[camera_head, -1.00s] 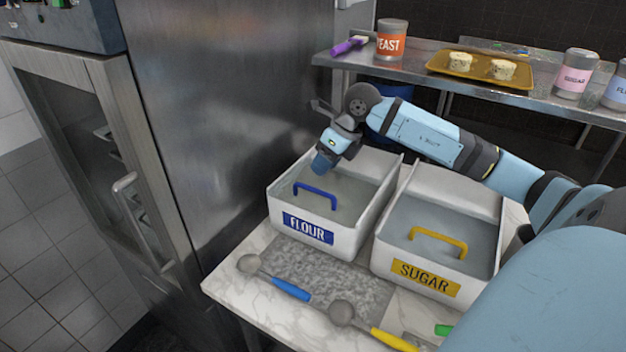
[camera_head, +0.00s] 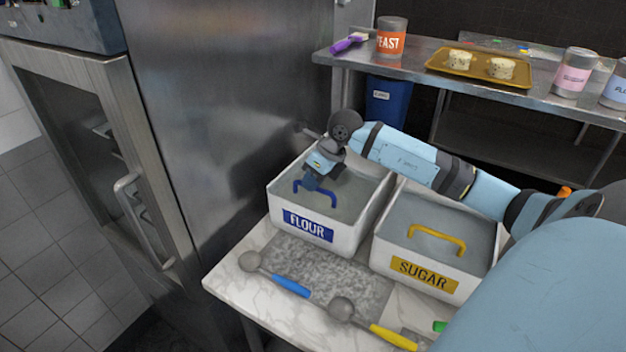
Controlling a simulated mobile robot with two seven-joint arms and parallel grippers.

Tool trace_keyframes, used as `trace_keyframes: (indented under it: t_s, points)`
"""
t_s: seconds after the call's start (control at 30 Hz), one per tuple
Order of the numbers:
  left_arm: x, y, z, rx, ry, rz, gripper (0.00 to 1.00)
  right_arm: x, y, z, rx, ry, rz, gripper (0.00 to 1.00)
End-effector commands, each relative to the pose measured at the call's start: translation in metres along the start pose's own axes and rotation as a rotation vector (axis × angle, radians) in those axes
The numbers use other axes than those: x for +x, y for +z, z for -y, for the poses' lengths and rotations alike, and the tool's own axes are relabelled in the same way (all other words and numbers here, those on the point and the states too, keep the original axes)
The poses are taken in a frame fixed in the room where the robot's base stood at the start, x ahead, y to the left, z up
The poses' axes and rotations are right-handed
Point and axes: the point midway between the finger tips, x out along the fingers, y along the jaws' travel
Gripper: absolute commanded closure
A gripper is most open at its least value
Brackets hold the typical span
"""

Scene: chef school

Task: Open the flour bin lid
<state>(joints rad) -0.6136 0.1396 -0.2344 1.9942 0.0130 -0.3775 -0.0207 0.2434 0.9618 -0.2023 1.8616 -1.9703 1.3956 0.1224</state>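The flour bin (camera_head: 347,238) is a white box with a blue FLOUR label. It stands on the marble-topped table. Its clear grey lid (camera_head: 349,200) is closed and carries a blue handle (camera_head: 332,198). My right gripper (camera_head: 310,184) points down over the lid, at the left end of the blue handle. It looks to touch or nearly touch the handle. Its fingers are small and partly hidden, so I cannot tell whether they are open or shut. My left gripper is not in view.
The sugar bin (camera_head: 384,258) with a yellow handle stands close on the right. Scoops with a blue handle (camera_head: 290,286) and a yellow handle (camera_head: 393,338) lie in front. A steel cabinet (camera_head: 230,120) rises at the left. A steel shelf (camera_head: 420,62) holds jars and a tray behind.

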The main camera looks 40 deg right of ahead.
Motion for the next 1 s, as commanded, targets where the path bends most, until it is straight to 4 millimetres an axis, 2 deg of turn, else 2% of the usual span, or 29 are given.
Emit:
trace_keyframes:
  t_s: [0.13,0.23,0.5,0.6,0.7,0.8,1.0]
  points:
    - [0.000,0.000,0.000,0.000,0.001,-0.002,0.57,0.000,0.000,0.002,0.000,-0.001,0.000,1.00]
    - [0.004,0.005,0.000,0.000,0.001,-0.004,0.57,0.000,0.000,0.014,0.001,-0.005,-0.001,1.00]
    - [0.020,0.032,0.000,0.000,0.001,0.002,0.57,-0.013,0.006,0.089,0.005,-0.006,0.002,1.00]
    - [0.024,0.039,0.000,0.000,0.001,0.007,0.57,-0.018,0.008,0.111,0.004,-0.004,0.002,1.00]
    - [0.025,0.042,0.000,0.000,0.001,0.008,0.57,-0.022,0.009,0.126,0.002,-0.002,0.002,1.00]
    - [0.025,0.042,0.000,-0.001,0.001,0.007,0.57,-0.025,0.010,0.132,0.001,-0.001,0.002,1.00]
    - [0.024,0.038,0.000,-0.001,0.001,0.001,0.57,-0.025,0.010,0.133,0.000,0.000,0.002,1.00]
